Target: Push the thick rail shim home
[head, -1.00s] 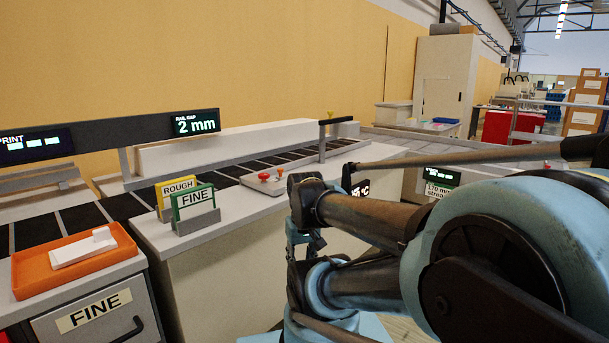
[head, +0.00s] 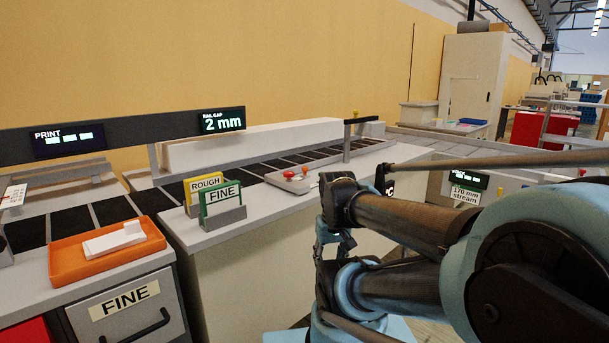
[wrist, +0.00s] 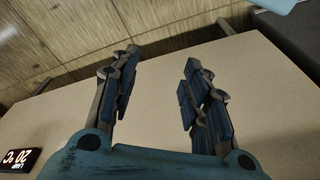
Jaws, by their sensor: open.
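I cannot make out a thick rail shim for certain in either view. A display reading "RAIL GAP 2 mm" (head: 222,121) hangs on a dark beam above the conveyor. A white flat piece with a raised end block (head: 115,239) lies in an orange tray (head: 68,276) at the lower left; I cannot tell if it is the shim. My gripper (wrist: 158,88) is open and empty in the wrist view, in front of a plain beige panel. In the head view my arm is folded at the right, and my fingertips cannot be made out.
Green "FINE" (head: 221,196) and yellow "ROUGH" (head: 203,182) cards stand in a grey holder on the bench. A drawer marked FINE (head: 124,299) is below the tray. A dark slatted conveyor (head: 70,222) runs behind.

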